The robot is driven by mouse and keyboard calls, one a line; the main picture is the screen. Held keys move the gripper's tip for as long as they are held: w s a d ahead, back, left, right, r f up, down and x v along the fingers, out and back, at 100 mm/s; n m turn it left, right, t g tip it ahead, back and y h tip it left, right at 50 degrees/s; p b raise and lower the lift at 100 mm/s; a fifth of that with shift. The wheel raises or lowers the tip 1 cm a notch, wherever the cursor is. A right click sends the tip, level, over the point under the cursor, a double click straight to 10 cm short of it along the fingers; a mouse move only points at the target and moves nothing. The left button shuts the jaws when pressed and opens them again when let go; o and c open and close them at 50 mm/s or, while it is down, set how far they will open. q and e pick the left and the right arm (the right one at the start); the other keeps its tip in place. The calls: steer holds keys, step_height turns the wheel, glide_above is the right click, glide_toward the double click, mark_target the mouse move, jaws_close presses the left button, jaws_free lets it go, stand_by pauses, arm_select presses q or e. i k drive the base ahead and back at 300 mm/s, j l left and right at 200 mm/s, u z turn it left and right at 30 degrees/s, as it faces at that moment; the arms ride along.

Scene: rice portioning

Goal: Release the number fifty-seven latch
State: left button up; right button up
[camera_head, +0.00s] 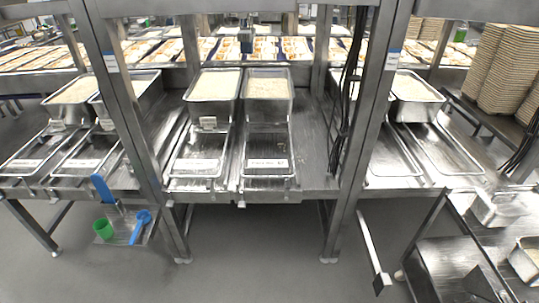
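No latch can be clearly picked out, and no number fifty-seven can be read at this size. Two metal pans of pale, rice-like grains stand in the middle bay, a left pan (213,98) and a right pan (267,106). In front of them lie a left metal frame tray (181,182) and a right metal frame tray (291,180). The left tray has a white label (196,164) and the right tray has a white label (267,163), both too small to read surely. Neither of my grippers shows in this view.
Steel posts (364,120) divide the bays. More pans stand at left (70,108) and right (417,113). A low shelf (148,238) holds a green cup (103,229) and blue scoop (141,223). A metal cart (437,255) stands at lower right. The floor in front is mostly clear.

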mark_target(267, 94)
steer(key=j, duration=2.95)
steer(key=j+z, duration=0.4)
steer(key=z, duration=1)
steer(key=i+l, duration=0.1)
steer(key=i, duration=0.6)
steer(key=i+l+u, duration=0.1)
steer(key=i, duration=0.55)
